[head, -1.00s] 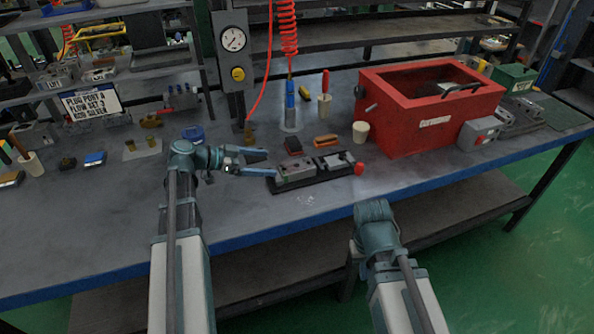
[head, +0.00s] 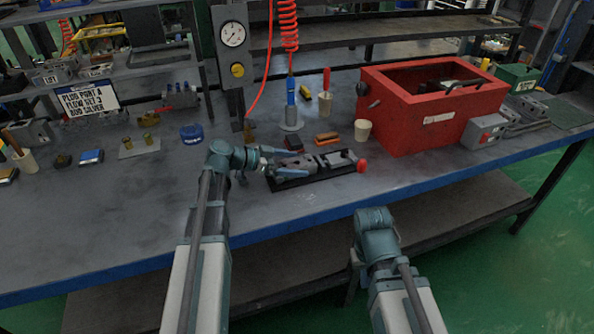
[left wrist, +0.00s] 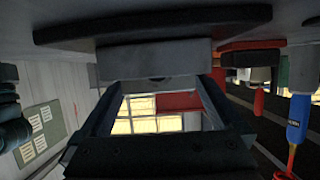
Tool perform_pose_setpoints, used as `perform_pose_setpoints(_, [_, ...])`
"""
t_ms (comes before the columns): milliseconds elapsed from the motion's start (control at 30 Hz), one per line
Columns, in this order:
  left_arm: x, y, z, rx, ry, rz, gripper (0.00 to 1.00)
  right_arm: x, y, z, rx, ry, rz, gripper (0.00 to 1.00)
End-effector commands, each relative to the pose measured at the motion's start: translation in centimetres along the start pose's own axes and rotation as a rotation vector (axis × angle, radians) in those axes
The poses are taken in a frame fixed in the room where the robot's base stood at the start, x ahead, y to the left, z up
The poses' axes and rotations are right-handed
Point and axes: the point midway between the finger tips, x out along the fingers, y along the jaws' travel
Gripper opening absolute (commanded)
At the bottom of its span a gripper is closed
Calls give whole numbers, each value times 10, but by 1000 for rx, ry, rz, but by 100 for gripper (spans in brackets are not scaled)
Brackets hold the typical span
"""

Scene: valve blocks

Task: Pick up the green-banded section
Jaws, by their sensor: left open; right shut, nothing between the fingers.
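A grey valve block assembly (head: 337,158) lies on a black rail (head: 318,178) near the bench's front edge, with a red knob (head: 361,165) at its right end. I cannot make out a green band on any section. My left gripper (head: 287,166) is at the left section and partly covers it. In the left wrist view, a grey block (left wrist: 155,58) shows just beyond the tips of my left gripper (left wrist: 162,88), whose fingers are apart; I cannot tell whether they touch it. My right arm ends below the bench's front edge; its fingers are hidden.
A red open box (head: 430,115) stands to the right, with a cream cup (head: 362,131) beside it. Behind the rail are an orange block (head: 327,138), a dark block (head: 293,143) and a blue-tipped tool (head: 291,100). A sign (head: 88,100) stands at left.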

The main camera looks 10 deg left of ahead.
Motion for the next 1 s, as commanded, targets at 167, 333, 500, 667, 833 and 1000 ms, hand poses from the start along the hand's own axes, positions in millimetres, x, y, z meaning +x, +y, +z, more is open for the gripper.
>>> perform_pose_setpoints(167, [12,0,0,-1,0,-1,100,5,0,0,0,0,0,0])
perform_pose_setpoints(333, [11,0,0,-1,0,-1,93,4,0,0,0,0,0,0])
perform_pose_setpoints(500, [11,0,0,-1,0,-1,62,4,0,0,0,0,0,0])
perform_pose_setpoints(667, [11,0,0,-1,0,-1,33,4,0,0,0,0,0,0])
perform_pose_setpoints(833, [11,0,0,-1,0,-1,3,4,0,0,0,0,0,0])
perform_pose_setpoints(1000, [11,0,-1,-1,2,-1,0,4,0,0,0,0,0,0])
